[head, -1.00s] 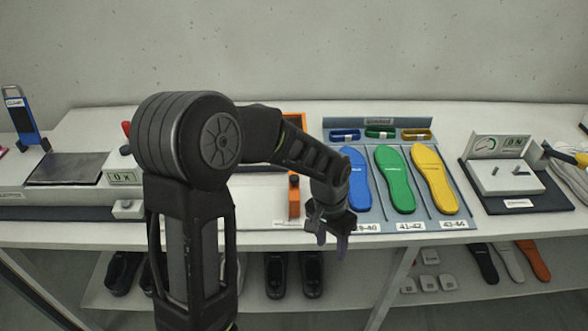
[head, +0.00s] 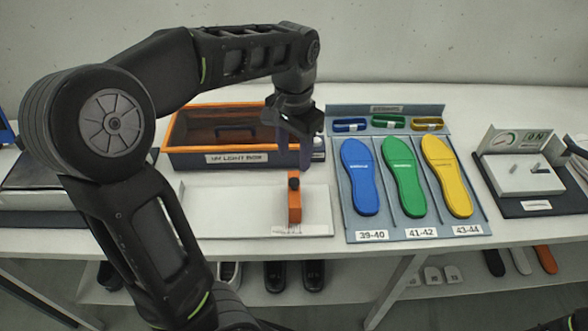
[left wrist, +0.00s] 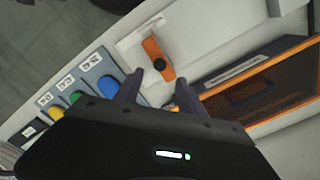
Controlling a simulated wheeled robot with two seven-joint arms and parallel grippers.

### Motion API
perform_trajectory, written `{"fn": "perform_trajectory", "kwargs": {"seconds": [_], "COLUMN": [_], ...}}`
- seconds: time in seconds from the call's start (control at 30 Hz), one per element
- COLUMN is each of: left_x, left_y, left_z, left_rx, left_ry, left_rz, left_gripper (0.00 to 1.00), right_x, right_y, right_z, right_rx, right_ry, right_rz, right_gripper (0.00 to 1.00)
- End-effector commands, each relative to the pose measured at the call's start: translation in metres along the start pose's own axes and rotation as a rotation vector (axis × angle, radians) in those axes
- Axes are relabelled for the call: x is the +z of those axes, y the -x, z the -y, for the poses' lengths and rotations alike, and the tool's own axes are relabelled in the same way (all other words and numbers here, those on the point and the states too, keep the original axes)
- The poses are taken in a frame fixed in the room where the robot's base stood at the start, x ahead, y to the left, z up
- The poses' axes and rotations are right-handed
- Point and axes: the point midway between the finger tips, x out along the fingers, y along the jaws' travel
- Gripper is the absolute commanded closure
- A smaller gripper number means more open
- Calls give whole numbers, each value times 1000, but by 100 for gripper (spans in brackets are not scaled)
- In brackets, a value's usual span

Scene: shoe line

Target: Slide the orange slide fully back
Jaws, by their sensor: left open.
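My left gripper (head: 293,152) is open and empty, fingers pointing down, above and behind the slide, by the right end of the UV light box. In the left wrist view its two fingers (left wrist: 153,88) are spread, with the slide's knob apart from them.
The orange-rimmed UV light box (head: 185,158) stands behind the white plate. A grey-blue tray (head: 392,236) with blue, green and yellow insoles lies to the right. A gauge device (head: 520,175) stands farther right. Shoes sit on the shelf below.

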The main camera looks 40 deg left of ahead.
Motion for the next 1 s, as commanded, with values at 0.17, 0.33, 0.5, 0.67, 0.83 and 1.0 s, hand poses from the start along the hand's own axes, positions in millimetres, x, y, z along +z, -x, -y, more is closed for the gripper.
{"fn": "perform_trajectory", "kwargs": {"seconds": [0.17,0.33,0.5,0.67,0.83,1.0], "left_x": [0,0,0,0,0,0], "left_y": [-2,-14,-40,-64,-77,-79], "left_z": [0,0,-1,-1,0,0], "left_rx": [0,1,1,2,1,1], "left_ry": [0,0,0,0,0,0], "left_rz": [0,2,4,4,-1,-1], "left_gripper": [53,53,53,53,53,53], "right_x": [0,0,0,1,1,1], "right_y": [0,2,5,7,8,8], "right_z": [0,1,2,2,2,2], "right_rx": [0,0,1,2,3,3], "right_ry": [0,0,-1,-1,-2,-2], "right_rz": [0,0,1,2,2,2], "right_gripper": [100,100,100,100,100,100]}}
